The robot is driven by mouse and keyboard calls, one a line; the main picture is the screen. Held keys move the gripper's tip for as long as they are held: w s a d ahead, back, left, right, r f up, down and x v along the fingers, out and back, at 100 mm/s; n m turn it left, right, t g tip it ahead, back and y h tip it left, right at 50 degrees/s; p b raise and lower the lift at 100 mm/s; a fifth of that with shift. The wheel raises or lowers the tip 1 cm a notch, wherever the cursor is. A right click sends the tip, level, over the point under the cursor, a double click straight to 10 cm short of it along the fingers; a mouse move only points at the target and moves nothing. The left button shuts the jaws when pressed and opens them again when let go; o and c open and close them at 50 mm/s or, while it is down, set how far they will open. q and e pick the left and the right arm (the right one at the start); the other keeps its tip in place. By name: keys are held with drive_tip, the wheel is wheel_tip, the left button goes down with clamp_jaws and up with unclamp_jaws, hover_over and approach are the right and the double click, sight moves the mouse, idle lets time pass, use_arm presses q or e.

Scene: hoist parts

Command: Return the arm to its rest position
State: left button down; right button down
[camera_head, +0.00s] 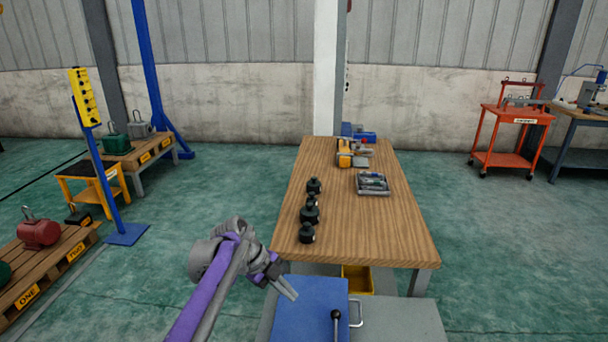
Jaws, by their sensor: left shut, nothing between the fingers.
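My left arm, purple and grey, comes in from the bottom left. Its gripper (286,286) is shut and empty, in the air in front of the near left corner of the wooden table (400,238). In the picture its fingertips overlap the edge of a blue surface (310,310) at the bottom; I cannot tell how far above it they are. My right gripper is not in view.
Several black weights (309,214) stand along the table's left side. A tray of tools (373,183) and a yellow-orange tool (345,153) lie farther back. A yellow control box (84,97) on a blue post stands left. A pallet (50,262) carries a red hoist part (38,232). An orange cart (512,130) stands right. Green floor between is clear.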

use_arm(q)
drive_tip(key=s+a+f+n+t+y, duration=0.1)
drive_tip(key=s+a+n, duration=0.3)
drive_tip(key=s+n, duration=0.4)
drive_tip(key=s+a+f+n+t+y+p, duration=0.1)
drive_tip(key=s+a+n+t+y, duration=0.1)
drive_tip(key=s+n, duration=0.7)
drive_tip(key=s+a+f+n+t+y+p, duration=0.1)
drive_tip(key=s+a+n, duration=0.5)
drive_tip(key=s, duration=0.7)
drive_tip(key=n+t+y, duration=0.1)
drive_tip(key=n+y, duration=0.1)
drive_tip(key=shift+s+a+f+n+y, duration=0.2)
drive_tip(key=shift+a+f+n+y, duration=0.1)
drive_tip(key=shift+a, duration=0.1)
